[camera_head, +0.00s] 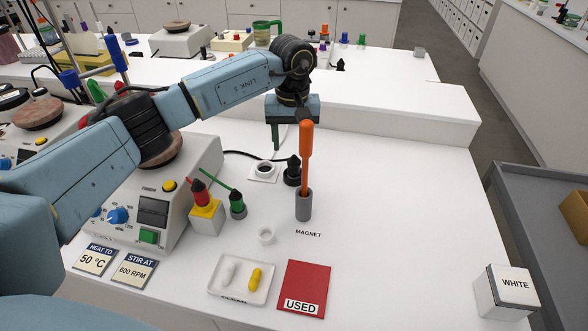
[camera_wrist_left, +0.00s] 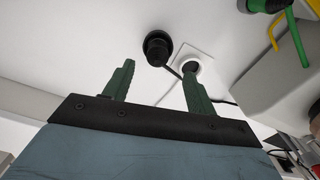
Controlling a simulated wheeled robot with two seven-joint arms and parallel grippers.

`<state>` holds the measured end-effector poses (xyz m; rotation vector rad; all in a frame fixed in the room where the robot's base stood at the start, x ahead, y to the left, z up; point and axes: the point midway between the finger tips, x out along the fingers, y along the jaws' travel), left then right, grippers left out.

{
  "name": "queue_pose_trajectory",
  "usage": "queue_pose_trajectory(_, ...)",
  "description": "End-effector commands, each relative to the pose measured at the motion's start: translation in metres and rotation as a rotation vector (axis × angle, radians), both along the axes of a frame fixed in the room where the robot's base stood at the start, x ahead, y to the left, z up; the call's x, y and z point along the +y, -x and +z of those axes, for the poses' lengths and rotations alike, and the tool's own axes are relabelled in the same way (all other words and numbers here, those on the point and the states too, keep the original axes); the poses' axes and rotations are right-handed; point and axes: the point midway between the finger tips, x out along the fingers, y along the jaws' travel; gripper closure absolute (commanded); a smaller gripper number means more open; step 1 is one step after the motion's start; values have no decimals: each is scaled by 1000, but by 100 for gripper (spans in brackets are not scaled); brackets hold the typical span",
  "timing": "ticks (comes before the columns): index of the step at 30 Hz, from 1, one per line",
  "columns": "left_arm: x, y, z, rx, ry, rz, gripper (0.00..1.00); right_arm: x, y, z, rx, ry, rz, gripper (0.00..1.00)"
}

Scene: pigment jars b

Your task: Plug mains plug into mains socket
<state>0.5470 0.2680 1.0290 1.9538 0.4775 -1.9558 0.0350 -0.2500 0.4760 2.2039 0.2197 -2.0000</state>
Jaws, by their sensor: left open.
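The black mains plug (camera_head: 292,171) stands upright on the white bench. A black cable trails left from its area. The mains socket (camera_head: 262,178), a white square plate with a dark round opening, lies just left of the plug, apart from it. In the left wrist view the plug (camera_wrist_left: 157,46) lies beyond the fingertips, and the socket (camera_wrist_left: 205,54) is right of it, partly behind one finger. My left gripper (camera_head: 290,143) is open and empty above the plug, fingers pointing down. One finger is hidden behind an orange handle in the head view. My right gripper is not in view.
An orange-handled rod (camera_head: 306,155) stands in a grey holder close in front of the plug. Red (camera_head: 200,192) and green (camera_head: 237,205) connectors and the hotplate stirrer (camera_head: 190,205) are left. A raised white ledge (camera_head: 400,110) lies behind.

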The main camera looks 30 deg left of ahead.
Motion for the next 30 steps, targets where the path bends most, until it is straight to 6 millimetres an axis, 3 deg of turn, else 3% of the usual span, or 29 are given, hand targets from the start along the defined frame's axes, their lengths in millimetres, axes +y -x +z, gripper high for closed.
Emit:
queue_pose_trajectory(18, -3, -1, -72, 0, 1, 0, 43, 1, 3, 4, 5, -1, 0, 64)
queue_pose_trajectory(27, -3, -2, -77, -1, 0, -1, 43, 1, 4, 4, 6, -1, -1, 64)
queue_pose_trajectory(30, -3, -2, -77, -1, 0, -1, 55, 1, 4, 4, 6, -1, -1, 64)
